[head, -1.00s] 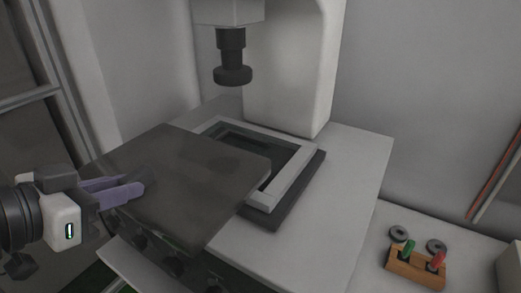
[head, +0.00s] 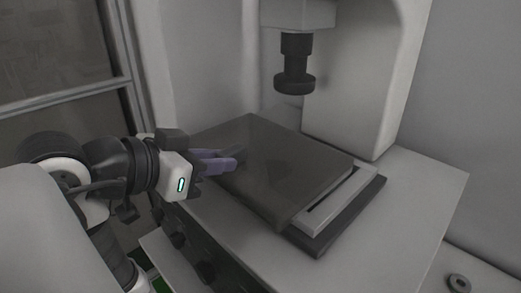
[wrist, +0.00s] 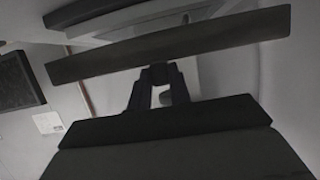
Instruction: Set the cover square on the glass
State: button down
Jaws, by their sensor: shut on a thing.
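The cover is a dark grey flat square plate (head: 270,165); its edge crosses the wrist view (wrist: 200,40). My gripper (head: 236,160) is shut on the cover's left side. The cover lies over most of the light frame (head: 340,200) on the machine's stage, and a strip of the frame shows along the front right side.
A black lens barrel (head: 295,75) hangs from the machine head above the back of the stage. The white machine column (head: 360,80) stands behind. The pale bench top (head: 420,195) right of the stage is clear. A dark ring (head: 459,283) lies at the lower right.

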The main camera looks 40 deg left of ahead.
aim_at(255, 159)
jog(key=w, duration=0.2)
jog(key=w+p, duration=0.1)
jog(key=w, duration=0.5)
jog(key=shift+w+d+p, duration=0.25)
jog(key=shift+d+p, duration=0.05)
jog(key=shift+p, duration=0.1)
jog(key=shift+w+f, duration=0.1)
jog(key=shift+f+p, duration=0.45)
jog(key=shift+f, duration=1.2)
jog(key=shift+f, duration=0.25)
jog(key=c, duration=1.3)
grip_release()
jog(key=shift+r, duration=0.1)
